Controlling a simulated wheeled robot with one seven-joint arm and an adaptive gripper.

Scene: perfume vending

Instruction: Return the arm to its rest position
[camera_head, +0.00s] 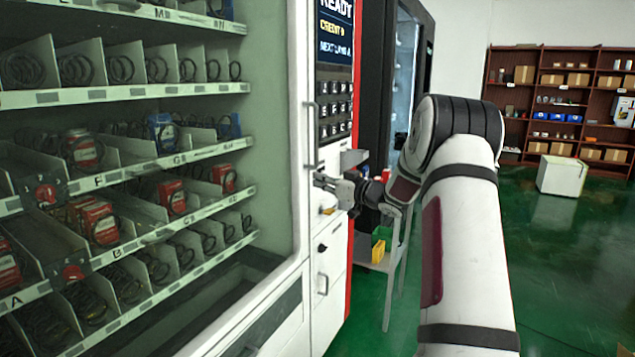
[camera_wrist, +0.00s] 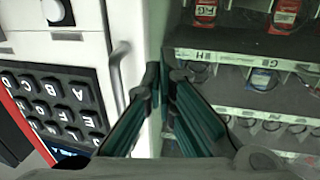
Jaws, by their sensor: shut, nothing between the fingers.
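My gripper (camera_head: 330,182) is in front of the vending machine's control panel, below the keypad (camera_head: 334,108), at the end of my outstretched white arm. In the wrist view the two dark green fingers (camera_wrist: 166,78) are shut with nothing held. The fingers lie in front of the line between the white panel and the glass. The keypad (camera_wrist: 52,108) also shows to their left in the wrist view. I cannot tell from these views whether the fingertips touch the machine.
The vending machine's glass front (camera_head: 268,120) covers shelves with boxes and coils. A door handle (camera_head: 312,135) stands out beside the keypad. A small grey stand (camera_head: 385,262) with a yellow box (camera_head: 378,251) is behind my arm. Green floor (camera_head: 570,270) is open on the right.

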